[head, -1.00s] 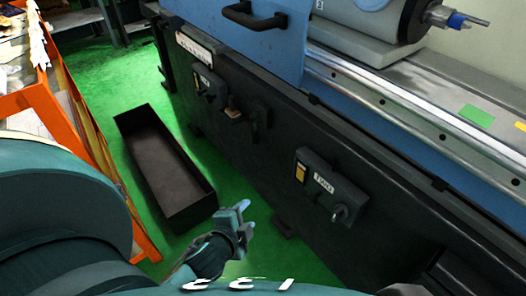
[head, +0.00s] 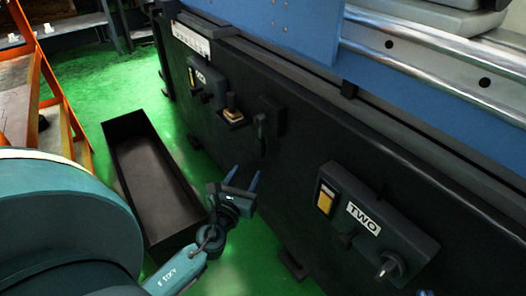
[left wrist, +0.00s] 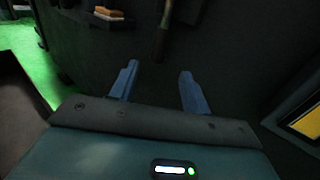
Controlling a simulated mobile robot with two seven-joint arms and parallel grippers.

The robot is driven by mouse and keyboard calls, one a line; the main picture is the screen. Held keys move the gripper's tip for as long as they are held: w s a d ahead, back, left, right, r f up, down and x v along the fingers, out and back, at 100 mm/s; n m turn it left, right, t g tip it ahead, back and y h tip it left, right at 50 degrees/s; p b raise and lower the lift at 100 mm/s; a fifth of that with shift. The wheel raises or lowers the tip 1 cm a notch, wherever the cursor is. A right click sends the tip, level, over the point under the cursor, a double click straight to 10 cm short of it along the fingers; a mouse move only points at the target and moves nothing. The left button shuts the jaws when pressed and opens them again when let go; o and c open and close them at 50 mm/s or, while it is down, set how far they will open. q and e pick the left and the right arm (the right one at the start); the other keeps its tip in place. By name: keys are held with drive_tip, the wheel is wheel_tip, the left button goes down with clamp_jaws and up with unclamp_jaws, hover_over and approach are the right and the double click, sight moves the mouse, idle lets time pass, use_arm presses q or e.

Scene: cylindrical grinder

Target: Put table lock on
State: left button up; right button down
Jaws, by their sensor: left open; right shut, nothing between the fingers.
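A dark lever (head: 262,133) hangs from a mount on the black front of the machine; I cannot tell for sure that it is the table lock. In the left wrist view a similar upright handle (left wrist: 163,35) lies beyond the fingertips, between them in the picture. My left gripper (head: 243,178) is open, with two blue fingers spread apart, below the lever and close to the machine front. Its open fingers also show in the left wrist view (left wrist: 158,72), with nothing between them. My right gripper is not in view.
Another box (head: 205,78) and a small ledge (head: 232,113) sit left of the lever. A black open tray (head: 150,180) lies on the green floor. An orange rack stands at left.

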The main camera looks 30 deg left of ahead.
sight(259, 149)
use_arm(q)
drive_tip(key=x, duration=1.3)
drive_tip(key=shift+r, duration=0.1)
drive_tip(key=shift+d, duration=0.1)
drive_tip(key=shift+c, duration=0.2)
clamp_jaws()
